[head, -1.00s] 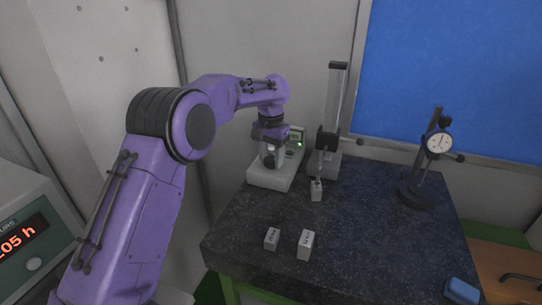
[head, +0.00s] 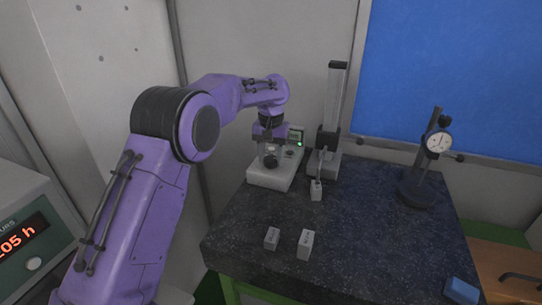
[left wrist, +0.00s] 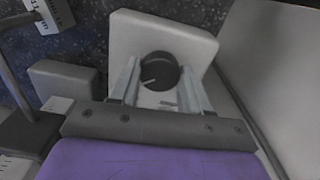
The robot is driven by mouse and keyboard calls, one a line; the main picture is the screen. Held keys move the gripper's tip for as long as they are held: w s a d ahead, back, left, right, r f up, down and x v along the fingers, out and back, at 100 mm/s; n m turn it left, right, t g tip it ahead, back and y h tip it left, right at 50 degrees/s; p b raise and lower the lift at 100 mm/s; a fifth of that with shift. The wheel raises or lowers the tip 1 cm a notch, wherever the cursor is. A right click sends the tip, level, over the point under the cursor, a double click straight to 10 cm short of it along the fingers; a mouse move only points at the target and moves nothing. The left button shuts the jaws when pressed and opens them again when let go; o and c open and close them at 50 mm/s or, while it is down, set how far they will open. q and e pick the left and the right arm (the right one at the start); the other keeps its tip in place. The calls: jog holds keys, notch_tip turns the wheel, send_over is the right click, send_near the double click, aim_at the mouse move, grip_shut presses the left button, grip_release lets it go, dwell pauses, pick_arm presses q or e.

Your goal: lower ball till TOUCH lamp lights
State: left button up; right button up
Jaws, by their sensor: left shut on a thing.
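A pale control unit (head: 266,178) stands at the back left of the granite table. My left gripper (head: 270,158) points down at it, its fingers closed on the black knob (left wrist: 160,71), which shows between them in the left wrist view. A small green display (head: 296,136) and a lit green spot (head: 299,144) are behind; I cannot read whether it is the TOUCH lamp. A height gauge (head: 334,95) with a black carriage (head: 327,138) stands to the right. Its probe reaches down to a grey block (head: 316,191); the ball and any gap are too small to tell. My right gripper is not seen.
Two grey gauge blocks, a smaller one (head: 271,238) and a larger one (head: 305,245), stand at the front of the granite table (head: 375,235). A dial gauge stand (head: 416,190) is at the right. A blue object (head: 462,291) lies at the front right corner.

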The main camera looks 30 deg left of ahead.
aim_at(271, 159)
pick_arm(q)
jog(key=shift+s+f, duration=0.1)
jog(key=shift+f, duration=0.2)
jog(key=o, duration=1.1)
jog(key=shift+r, duration=0.1)
jog(key=shift+r, duration=0.3)
notch_tip(271, 159, up, 10)
